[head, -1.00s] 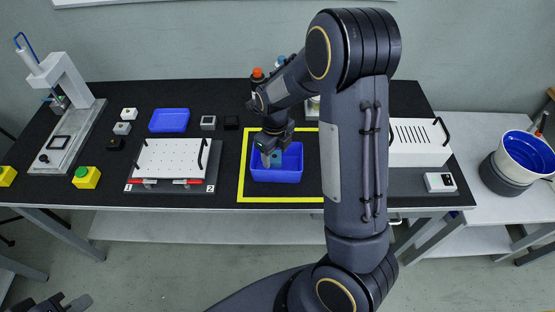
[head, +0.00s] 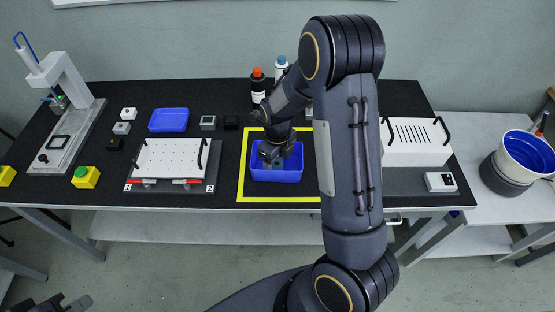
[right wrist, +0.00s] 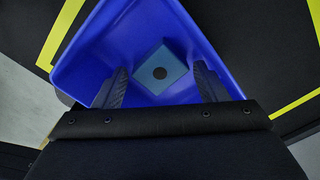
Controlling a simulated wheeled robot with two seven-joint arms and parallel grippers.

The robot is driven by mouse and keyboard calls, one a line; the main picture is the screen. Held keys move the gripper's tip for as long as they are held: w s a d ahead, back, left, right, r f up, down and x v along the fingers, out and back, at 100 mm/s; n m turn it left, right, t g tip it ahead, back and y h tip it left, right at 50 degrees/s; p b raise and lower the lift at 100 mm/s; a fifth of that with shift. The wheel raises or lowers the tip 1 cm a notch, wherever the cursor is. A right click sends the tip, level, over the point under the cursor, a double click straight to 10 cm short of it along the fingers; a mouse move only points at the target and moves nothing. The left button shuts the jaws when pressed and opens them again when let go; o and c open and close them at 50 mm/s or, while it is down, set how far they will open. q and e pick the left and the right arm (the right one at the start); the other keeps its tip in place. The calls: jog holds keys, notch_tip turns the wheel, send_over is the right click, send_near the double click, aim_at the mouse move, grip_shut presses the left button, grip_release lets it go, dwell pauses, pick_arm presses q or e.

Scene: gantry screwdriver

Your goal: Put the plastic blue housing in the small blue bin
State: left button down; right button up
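The small blue bin (head: 277,176) stands inside a yellow-taped square on the black table. It fills much of the right wrist view (right wrist: 90,62). The blue housing (right wrist: 150,82), a teal-blue square piece with a dark round spot, lies inside the bin, seemingly on its floor. My right gripper (head: 274,158) reaches down into the bin. In the right wrist view its two fingers (right wrist: 161,72) stand wide apart, with the housing between and beyond them, gaps on both sides. My left gripper (head: 70,303) shows only partly at the bottom left corner, far from the bin; its fingers are unclear.
A white perforated plate fixture (head: 170,160) stands left of the taped square (head: 243,180). A blue tray (head: 169,120) lies behind it. Bottles (head: 258,90) stand behind the bin. A white slotted box (head: 415,145) is at right. My right arm hides part of the table.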

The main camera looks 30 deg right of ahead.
aim_at(277, 164)
notch_tip(277, 164, up, 12)
jog(key=p, duration=0.1)
jog(key=s+a+r+n+t+y, duration=0.1)
jog(key=s+a+r+n+t, duration=0.1)
jog(key=s+n, duration=0.5)
jog(key=s+a+r+n+t+y, duration=0.1)
jog(key=s+a+r+n, duration=0.2)
jog(key=s+n, duration=0.4)
jog(key=s+a+r+n+t+y, duration=0.1)
jog(key=s+n, duration=0.6)
jog(key=n, duration=0.9)
jog(key=shift+s+a+r+n+t+y, duration=0.15)
jog(key=shift+a+r+n+t+y, duration=0.45)
jog(key=shift+a+r, duration=1)
jog(key=shift+d+r, duration=0.25)
jog(key=shift+d, duration=0.05)
